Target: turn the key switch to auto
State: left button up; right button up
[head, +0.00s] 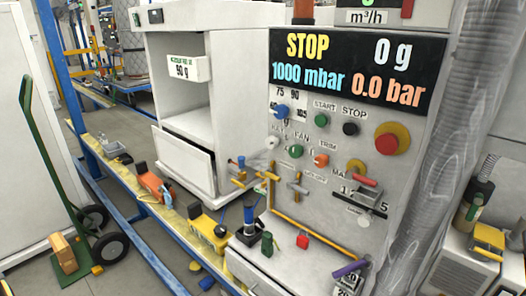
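The grey control panel (330,205) stands at the middle right. I cannot make out for certain which control is the key switch. A yellow round piece (355,166) with a small partly hidden label beginning "MA" is at the panel's lower right, just above a red handle (364,180). A white knob (272,142) sits at the panel's left, its label too small to read surely. No key or switch position can be read. Neither of my grippers shows in the head view.
A display (357,72) reads STOP. A blue knob (281,111), green start button (321,121), black stop button (350,128) and red emergency button (387,143) crowd the panel. Yellow valve handles (297,187) stick out at its left. A blue-framed bench (127,187) runs along the left.

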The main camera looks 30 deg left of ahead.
aim_at(272, 142)
jog(key=k, duration=0.3)
jog(key=u, duration=2.6)
jog(key=i, duration=2.6)
jog(key=z, duration=2.25)
